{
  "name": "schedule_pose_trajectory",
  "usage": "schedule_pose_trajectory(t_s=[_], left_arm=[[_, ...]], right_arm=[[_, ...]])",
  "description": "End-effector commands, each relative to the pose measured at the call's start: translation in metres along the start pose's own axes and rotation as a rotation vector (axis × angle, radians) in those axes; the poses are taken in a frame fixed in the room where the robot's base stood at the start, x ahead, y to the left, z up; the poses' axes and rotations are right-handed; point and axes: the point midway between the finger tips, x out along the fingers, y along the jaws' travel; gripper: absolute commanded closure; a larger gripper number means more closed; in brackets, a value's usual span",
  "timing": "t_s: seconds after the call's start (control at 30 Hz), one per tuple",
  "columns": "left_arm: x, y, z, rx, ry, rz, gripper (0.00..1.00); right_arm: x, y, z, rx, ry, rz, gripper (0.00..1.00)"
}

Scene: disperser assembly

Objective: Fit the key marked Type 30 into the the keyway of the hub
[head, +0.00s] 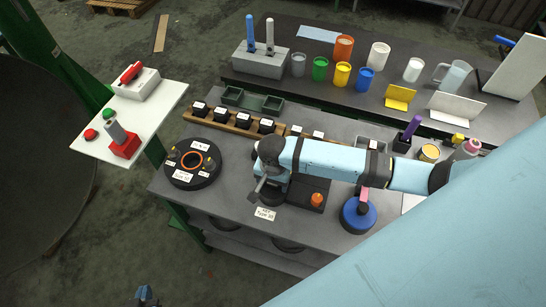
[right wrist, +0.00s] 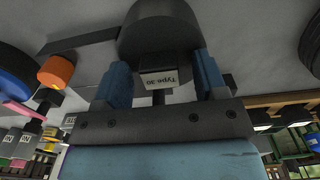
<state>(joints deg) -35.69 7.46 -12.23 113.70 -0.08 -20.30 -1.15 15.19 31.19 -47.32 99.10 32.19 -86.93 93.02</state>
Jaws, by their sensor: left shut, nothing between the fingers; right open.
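In the right wrist view, the fingers of my right gripper (right wrist: 163,80) are apart, one on each side of a small block with a white label reading Type 30, the key (right wrist: 158,79). A gap shows between the key and each finger. The key is right by a dark round body (right wrist: 160,25), probably the hub; I cannot tell whether it is in the keyway. In the head view, my right gripper (head: 268,188) is low over the table, and my own arm hides most of the key and hub. My left gripper (head: 145,296) is shut and empty at the bottom edge, away from the table.
A white card (head: 265,213) reading Key Type 30 is at the table's front. An orange knob (head: 317,199) and blue disc (head: 358,216) are to its right. A black round fixture (head: 190,182) is left. Labelled black blocks (head: 243,120) sit on a wooden rack behind.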

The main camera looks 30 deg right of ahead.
Motion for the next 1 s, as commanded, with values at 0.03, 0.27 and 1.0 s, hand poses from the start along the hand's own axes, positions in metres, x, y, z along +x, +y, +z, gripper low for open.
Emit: schedule_pose_trajectory(t_s=[0.03,0.27,1.0], left_arm=[[0.000,-0.001,0.003,-0.003,-0.004,-0.004,1.00],[0.001,0.000,0.011,-0.006,-0.013,-0.002,1.00],[0.007,0.000,0.006,-0.004,0.002,-0.001,1.00]], right_arm=[[-0.009,-0.001,-0.001,0.000,0.001,-0.006,0.34],[-0.060,-0.001,0.000,0.000,0.001,-0.008,0.34],[-0.136,0.000,0.000,0.000,0.000,-0.003,0.34]])
